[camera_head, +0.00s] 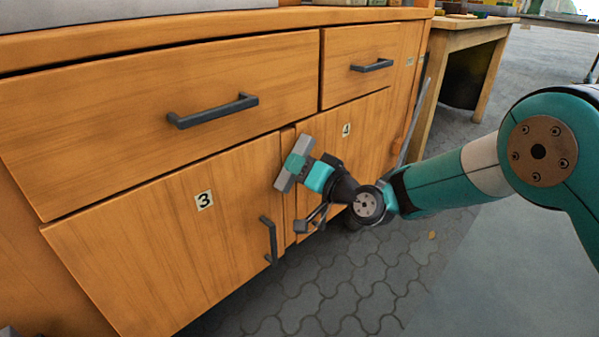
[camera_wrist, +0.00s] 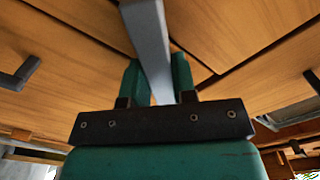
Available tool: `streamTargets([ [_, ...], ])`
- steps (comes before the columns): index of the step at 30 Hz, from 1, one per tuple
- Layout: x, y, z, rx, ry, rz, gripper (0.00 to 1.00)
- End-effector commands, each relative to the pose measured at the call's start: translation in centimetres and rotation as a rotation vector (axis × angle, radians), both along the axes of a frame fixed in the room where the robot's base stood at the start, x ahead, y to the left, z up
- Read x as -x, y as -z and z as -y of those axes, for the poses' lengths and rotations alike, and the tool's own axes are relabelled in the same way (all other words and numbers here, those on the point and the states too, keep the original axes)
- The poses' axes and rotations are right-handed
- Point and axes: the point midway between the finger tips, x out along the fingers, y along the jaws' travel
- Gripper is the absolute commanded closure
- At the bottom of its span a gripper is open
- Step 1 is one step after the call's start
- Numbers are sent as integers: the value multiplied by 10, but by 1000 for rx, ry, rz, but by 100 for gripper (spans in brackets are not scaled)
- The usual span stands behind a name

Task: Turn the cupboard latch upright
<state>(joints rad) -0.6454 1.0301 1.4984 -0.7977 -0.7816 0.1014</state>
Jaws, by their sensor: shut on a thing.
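The latch (camera_head: 304,146) is a grey bar on the cupboard front, across the strip between door 3 and door 4. It is tilted, with its top end leaning right compared with the door edges. My gripper (camera_head: 295,164) is shut on the middle of the bar, and both ends stick out past the teal fingers. In the wrist view the latch (camera_wrist: 146,32) runs from the top edge down between the two green fingers of my gripper (camera_wrist: 158,82). The fingers hide its middle and the pivot.
Door 3 (camera_head: 150,240) has a dark handle (camera_head: 269,240) below left of my gripper. Another dark handle (camera_head: 312,218) is partly behind my wrist. Drawers with dark handles (camera_head: 213,110) are above. A wooden table (camera_head: 470,38) stands at the back right. Paved floor (camera_head: 340,290) is clear in front.

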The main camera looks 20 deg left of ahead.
Motion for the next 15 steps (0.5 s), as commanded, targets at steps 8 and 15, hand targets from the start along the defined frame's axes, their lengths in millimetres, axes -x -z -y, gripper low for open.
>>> streamTargets([
  [8,0,4,0,100,1,243,98],
  [15,0,4,0,180,0,435,98],
])
